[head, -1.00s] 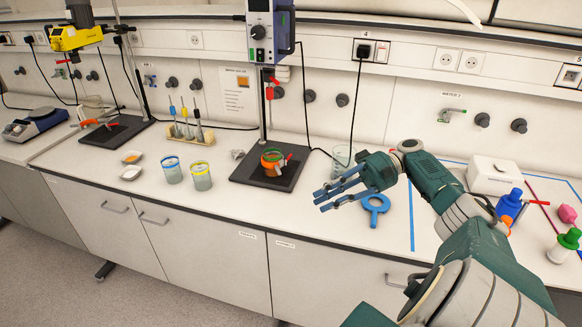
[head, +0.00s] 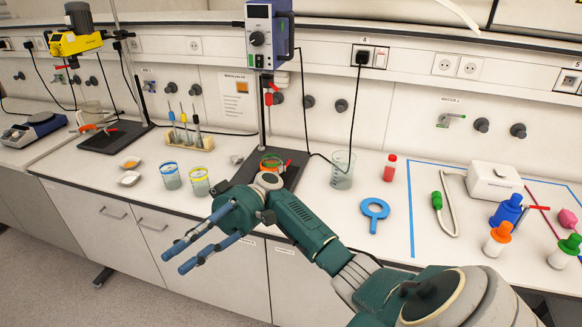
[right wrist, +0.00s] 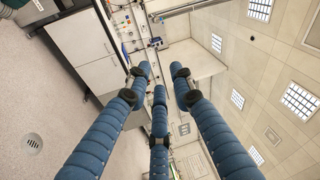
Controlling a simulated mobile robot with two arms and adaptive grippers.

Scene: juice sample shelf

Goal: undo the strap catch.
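A small round vessel with an orange band and a green rim (head: 271,163) stands on a black stand base (head: 294,172) under the blue-and-white overhead stirrer (head: 268,35). A red piece shows beside it; I cannot make out clearly which part is the strap catch. My right wrist hides the vessel's lower part. My right gripper (head: 174,262) is open and empty, its fingers pointing left and down in front of the bench's front edge, apart from the vessel. In the right wrist view its blue fingers (right wrist: 160,85) are spread with nothing between them. My left gripper is not in view.
Two beakers (head: 170,176) (head: 199,182) and small dishes (head: 129,180) stand left of the stand. Bottles crowd the far right.

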